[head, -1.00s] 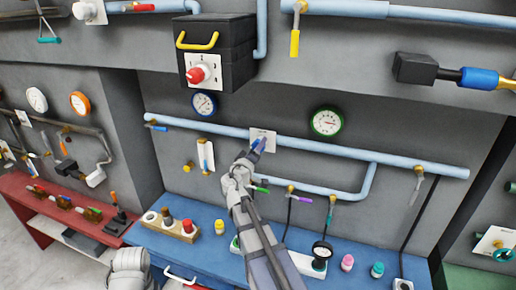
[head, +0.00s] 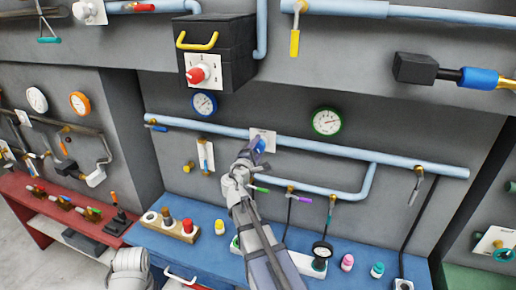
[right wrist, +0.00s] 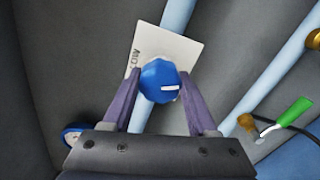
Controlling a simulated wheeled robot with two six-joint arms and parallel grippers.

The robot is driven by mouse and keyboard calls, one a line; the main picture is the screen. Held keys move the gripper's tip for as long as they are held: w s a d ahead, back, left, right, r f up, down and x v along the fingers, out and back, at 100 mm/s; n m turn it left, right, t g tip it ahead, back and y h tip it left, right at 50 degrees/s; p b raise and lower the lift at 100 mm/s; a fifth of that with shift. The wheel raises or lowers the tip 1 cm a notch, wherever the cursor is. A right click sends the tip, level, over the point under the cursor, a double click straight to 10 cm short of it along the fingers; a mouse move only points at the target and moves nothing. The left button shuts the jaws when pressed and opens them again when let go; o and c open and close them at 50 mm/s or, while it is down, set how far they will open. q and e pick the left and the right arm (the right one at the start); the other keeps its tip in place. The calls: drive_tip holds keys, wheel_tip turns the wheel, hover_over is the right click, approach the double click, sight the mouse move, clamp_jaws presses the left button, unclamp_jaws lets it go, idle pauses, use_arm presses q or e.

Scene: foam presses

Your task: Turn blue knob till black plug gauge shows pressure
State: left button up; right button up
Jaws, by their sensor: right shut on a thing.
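The blue knob (head: 259,145) sits on a white plate on the light-blue wall pipe, partly hidden by my right gripper (head: 252,155). In the right wrist view the blue knob (right wrist: 159,80), with a white mark on its face, lies between the purple fingers of my right gripper, which is shut on it. A small black-rimmed gauge (head: 321,250) stands on a white base on the blue bench; its reading is too small to tell. I cannot tell which gauge has the black plug. My left gripper is not in view.
A green-rimmed gauge (head: 327,121) and a blue-rimmed gauge (head: 204,103) hang on the wall. A black box (head: 228,50) with a red knob is above. Coloured handles hang below the pipe. A wooden block (head: 171,228) and several small bottles stand on the blue bench (head: 205,262).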

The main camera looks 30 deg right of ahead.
drive_tip(key=shift+n, duration=0.6)
drive_tip(key=o, duration=1.4)
drive_tip(key=shift+a, duration=0.1)
drive_tip(key=v, duration=0.7)
drive_tip(key=shift+s+a, duration=0.2)
drive_tip(key=shift+s, duration=0.1)
drive_tip(key=shift+x, duration=3.95)
